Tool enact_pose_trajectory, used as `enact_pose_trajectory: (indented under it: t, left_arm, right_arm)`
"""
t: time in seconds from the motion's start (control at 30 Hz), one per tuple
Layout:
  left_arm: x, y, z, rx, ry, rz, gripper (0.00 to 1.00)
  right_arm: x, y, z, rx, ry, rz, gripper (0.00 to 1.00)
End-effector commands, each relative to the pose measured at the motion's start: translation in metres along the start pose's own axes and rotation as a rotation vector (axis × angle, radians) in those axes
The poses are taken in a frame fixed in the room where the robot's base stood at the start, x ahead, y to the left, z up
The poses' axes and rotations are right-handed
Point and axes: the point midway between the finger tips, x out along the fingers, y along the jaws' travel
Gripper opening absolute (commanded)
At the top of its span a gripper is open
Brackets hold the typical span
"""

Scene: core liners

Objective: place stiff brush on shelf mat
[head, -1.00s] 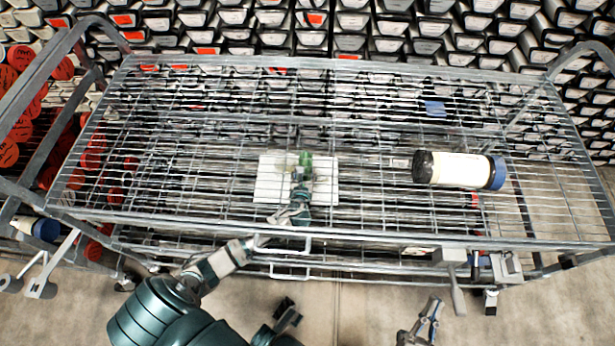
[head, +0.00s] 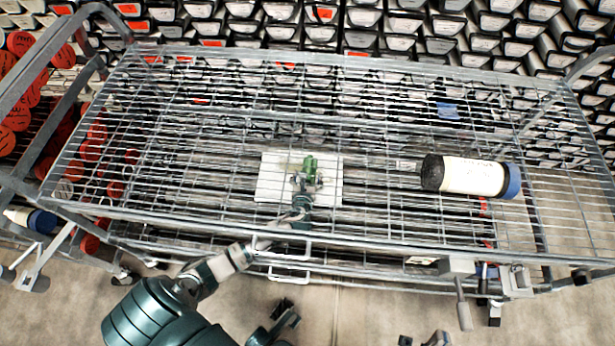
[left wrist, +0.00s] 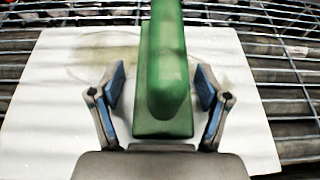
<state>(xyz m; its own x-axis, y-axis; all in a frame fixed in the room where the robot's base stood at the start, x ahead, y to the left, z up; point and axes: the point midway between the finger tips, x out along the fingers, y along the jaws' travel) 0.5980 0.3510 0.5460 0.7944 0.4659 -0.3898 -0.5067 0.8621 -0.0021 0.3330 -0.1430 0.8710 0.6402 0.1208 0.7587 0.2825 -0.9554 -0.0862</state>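The green stiff brush (head: 310,168) rests on the white shelf mat (head: 269,180) on the wire shelf. In the left wrist view the brush (left wrist: 165,75) has a long raised green part above a wider green base, over the white mat (left wrist: 50,110). My left gripper (head: 306,183) is at the brush's near end. Its two blue-padded fingers (left wrist: 160,90) stand apart on either side of the base, with gaps to the brush. The underside of the brush is hidden. My right gripper (head: 433,341) shows only as small parts at the bottom edge.
A white core liner (head: 470,176) with a dark end and a blue cap lies on the wire shelf (head: 200,165) to the right. Red-capped liners (head: 20,85) are stacked at the left. Rows of stored liners (head: 330,35) fill the back. The shelf around the mat is mostly bare.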

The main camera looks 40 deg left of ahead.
Motion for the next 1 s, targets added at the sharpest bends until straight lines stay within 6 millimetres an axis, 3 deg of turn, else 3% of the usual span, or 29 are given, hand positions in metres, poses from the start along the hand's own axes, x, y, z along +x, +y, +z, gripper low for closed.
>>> enact_pose_trajectory:
  t: [0.37, 0.63, 0.8, 1.0]
  left_arm:
    - [-0.01, 0.0, 0.003, -0.001, 0.0, -0.001, 0.76]
    - [-0.058, -0.001, 0.007, -0.003, -0.004, -0.003, 0.76]
    - [-0.089, -0.001, 0.006, -0.002, -0.003, -0.002, 0.76]
    - [-0.114, -0.001, 0.004, -0.001, -0.001, -0.001, 0.76]
  right_arm:
    - [0.003, 0.0, 0.006, -0.005, -0.057, 0.0, 0.0]
    - [0.005, 0.005, 0.046, -0.031, -0.371, 0.002, 0.0]
    - [-0.007, 0.009, 0.073, -0.045, -0.58, 0.009, 0.0]
    - [-0.022, 0.015, 0.09, -0.055, -0.74, 0.018, 0.0]
